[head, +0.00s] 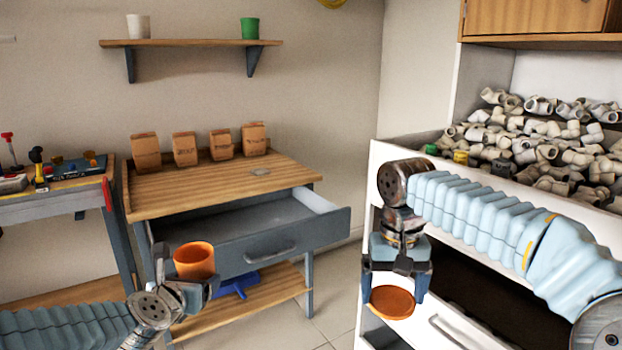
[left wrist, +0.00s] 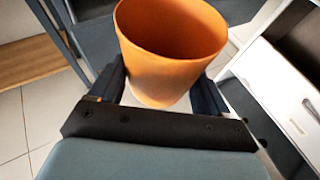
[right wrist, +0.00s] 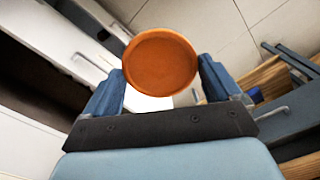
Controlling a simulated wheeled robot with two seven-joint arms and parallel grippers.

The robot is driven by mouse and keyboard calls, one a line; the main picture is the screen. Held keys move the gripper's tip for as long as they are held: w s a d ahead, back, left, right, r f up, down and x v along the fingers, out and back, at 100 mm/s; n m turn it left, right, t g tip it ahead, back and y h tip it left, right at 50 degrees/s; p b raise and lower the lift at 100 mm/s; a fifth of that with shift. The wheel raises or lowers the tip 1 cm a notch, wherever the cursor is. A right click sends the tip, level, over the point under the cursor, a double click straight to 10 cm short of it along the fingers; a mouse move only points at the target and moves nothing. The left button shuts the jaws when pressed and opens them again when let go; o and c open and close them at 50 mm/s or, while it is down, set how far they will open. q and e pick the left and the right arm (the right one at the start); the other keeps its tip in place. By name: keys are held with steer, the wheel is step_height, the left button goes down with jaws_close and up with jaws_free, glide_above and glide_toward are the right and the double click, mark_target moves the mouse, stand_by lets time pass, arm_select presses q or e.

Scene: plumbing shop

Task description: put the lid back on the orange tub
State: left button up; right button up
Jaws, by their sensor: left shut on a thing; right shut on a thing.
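The orange tub (head: 194,261) is open at the top and stands roughly upright in my left gripper (head: 190,290), which is shut on it. In the left wrist view the tub (left wrist: 165,75) shows its empty-looking inside between the fingers. The round orange lid (head: 392,302) is held by my right gripper (head: 395,285), which is shut on it and points down. In the right wrist view the lid (right wrist: 160,62) sits between the fingertips. Tub and lid are well apart, the lid to the right of the tub in the head view.
A wooden-topped workbench (head: 205,186) with an open drawer (head: 250,240) stands behind the tub. Several brown bags stand along its back. A blue thing (head: 236,286) lies on its lower shelf. At right, a white cabinet (head: 385,155) holds many pipe fittings (head: 540,130).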

arm_select(q)
steer(key=w+d+f, duration=0.1)
steer(key=f, duration=0.3)
steer(key=w+d+f, duration=0.1)
steer(key=f, duration=0.2)
steer(key=w+d+f, duration=0.2)
steer(key=f, duration=0.2)
steer(key=shift+f, duration=0.35)
steer(key=shift+a+r, duration=0.15)
steer(key=shift+a, duration=0.05)
arm_select(e)
steer(key=d+f, duration=0.2)
steer(key=f, duration=1.1)
steer(key=d+f, duration=0.3)
steer(key=f, duration=0.9)
steer(key=shift+d+f, duration=0.35)
steer(key=shift+f, duration=0.05)
